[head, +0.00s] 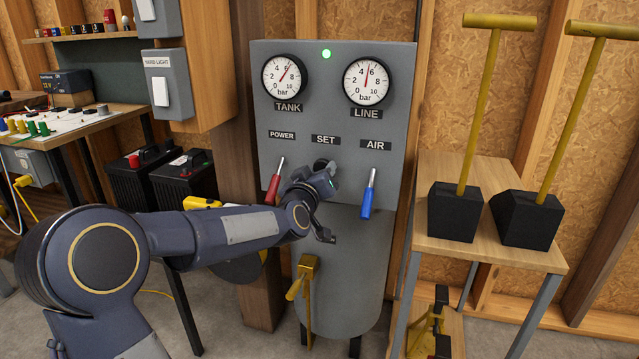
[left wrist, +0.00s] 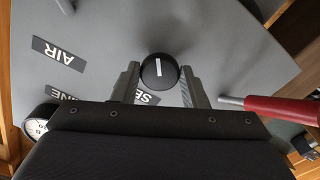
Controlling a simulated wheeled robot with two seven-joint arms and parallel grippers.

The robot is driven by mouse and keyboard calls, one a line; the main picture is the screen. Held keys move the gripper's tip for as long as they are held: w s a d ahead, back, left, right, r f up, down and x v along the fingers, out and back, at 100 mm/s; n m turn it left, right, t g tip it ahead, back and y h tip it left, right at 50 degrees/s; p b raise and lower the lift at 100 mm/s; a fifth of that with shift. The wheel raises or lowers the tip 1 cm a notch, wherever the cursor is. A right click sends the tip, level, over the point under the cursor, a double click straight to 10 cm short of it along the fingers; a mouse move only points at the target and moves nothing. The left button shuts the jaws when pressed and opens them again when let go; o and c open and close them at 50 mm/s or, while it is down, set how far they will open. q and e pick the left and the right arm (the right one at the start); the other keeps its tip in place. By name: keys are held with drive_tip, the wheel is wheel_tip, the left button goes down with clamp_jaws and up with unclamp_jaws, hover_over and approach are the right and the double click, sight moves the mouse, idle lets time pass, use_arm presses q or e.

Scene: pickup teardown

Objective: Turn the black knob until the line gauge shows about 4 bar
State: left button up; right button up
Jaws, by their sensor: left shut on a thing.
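The black knob (left wrist: 152,78) with a white mark shows in the left wrist view, between the two fingers of my left gripper (left wrist: 160,84). My left gripper is shut on it. In the head view my left gripper (head: 325,178) is at the grey panel (head: 345,120), below the SET label, and mostly hides the knob. The line gauge (head: 368,81) is at the panel's upper right; its needle points almost straight up, between 4 and 6, near 5 bar. My right gripper is in neither view.
The tank gauge (head: 285,76) reads about 6. A green lamp (head: 326,54) is lit. A red lever (head: 273,184) and a blue lever (head: 368,196) flank my gripper closely. A yellow lever (head: 304,277) is below. A wooden stand (head: 490,170) with yellow-handled black blocks stands at right.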

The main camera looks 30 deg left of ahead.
use_arm(q)
drive_tip(key=shift+n+b, duration=0.75)
drive_tip(key=shift+n, duration=0.45)
drive_tip(key=o, duration=1)
drive_tip(key=shift+c, duration=0.2)
drive_tip(key=v, duration=0.7)
drive_tip(key=shift+s, duration=0.4)
drive_tip(key=shift+d, duration=0.1)
